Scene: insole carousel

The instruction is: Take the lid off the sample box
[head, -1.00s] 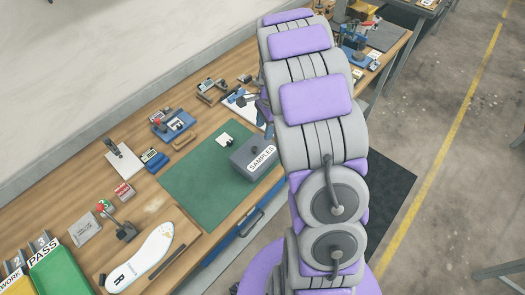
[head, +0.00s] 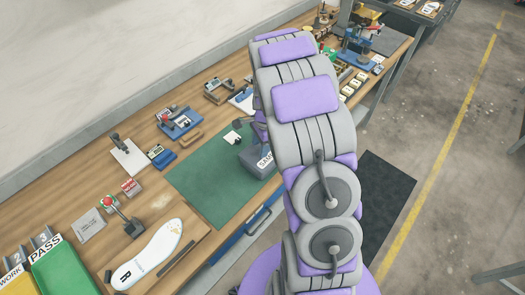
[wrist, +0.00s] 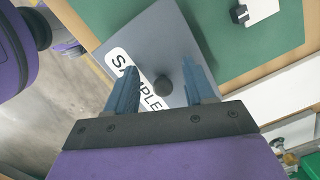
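The sample box (head: 250,163) is grey with a white SAMPLES label and stands at the right side of the green mat, partly hidden behind my arm. In the wrist view its grey lid (wrist: 160,40) fills the upper middle, with a dark round knob (wrist: 162,84) on top. The lid sits on the box. My gripper (wrist: 160,72) is open, with its two blue fingers on either side of the knob in the picture. Clear gaps show between the knob and both fingers. How far the fingertips are above the lid, I cannot tell.
The green mat (head: 207,185) has free room left of the box. A small black-and-white item (head: 232,137) lies near the box, also in the wrist view (wrist: 240,14). A blue fixture (head: 180,122) and a white insole (head: 148,254) lie on the wooden bench.

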